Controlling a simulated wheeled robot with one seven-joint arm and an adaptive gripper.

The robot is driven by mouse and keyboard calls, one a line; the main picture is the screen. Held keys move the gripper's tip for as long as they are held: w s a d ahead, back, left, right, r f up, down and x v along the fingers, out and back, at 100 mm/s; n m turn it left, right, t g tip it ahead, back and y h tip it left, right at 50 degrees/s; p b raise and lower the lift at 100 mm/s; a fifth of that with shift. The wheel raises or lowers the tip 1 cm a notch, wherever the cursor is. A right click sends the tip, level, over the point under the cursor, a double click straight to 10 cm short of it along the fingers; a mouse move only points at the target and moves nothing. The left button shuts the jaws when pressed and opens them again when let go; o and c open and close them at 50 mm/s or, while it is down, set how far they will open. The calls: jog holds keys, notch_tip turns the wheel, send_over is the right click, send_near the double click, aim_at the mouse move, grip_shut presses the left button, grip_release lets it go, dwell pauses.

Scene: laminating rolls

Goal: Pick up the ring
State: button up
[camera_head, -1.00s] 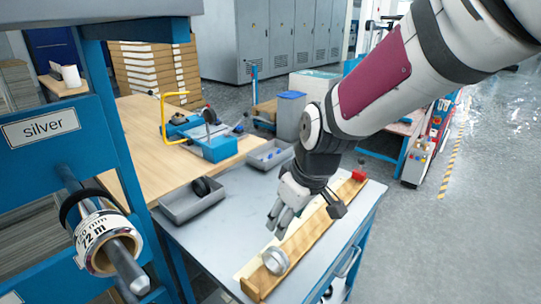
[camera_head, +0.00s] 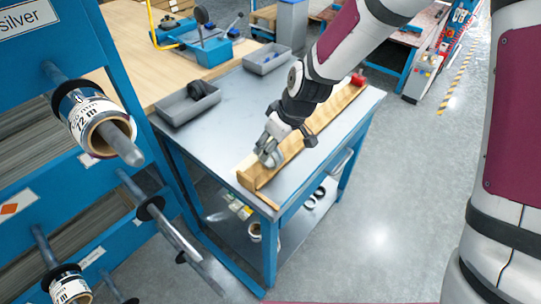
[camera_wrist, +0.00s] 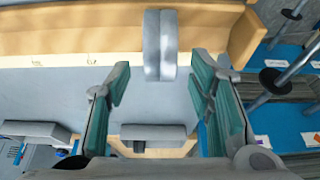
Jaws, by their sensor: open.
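The silver-grey ring (camera_wrist: 160,45) stands on edge at the wooden guide (camera_wrist: 90,38) in the wrist view. In the head view, the ring (camera_head: 273,158) is at the near end of the wooden guide (camera_head: 320,118), partly hidden by my fingers. My gripper (camera_wrist: 160,66) is open, with one green-padded finger on each side of the ring's line. The fingertips reach about the ring's lower edge in the wrist view, with gaps on both sides. In the head view, my gripper (camera_head: 268,145) is right at the ring; contact cannot be told.
The guide lies on a grey table (camera_head: 215,135). Two grey trays (camera_head: 187,110) (camera_head: 268,64) stand along the table's left and back. A blue rack (camera_head: 90,185) with rolls on rods is at left.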

jog(key=shift+x, duration=2.75)
jog(key=shift+d, duration=0.1)
jog(key=shift+c, duration=0.3)
grip_shut()
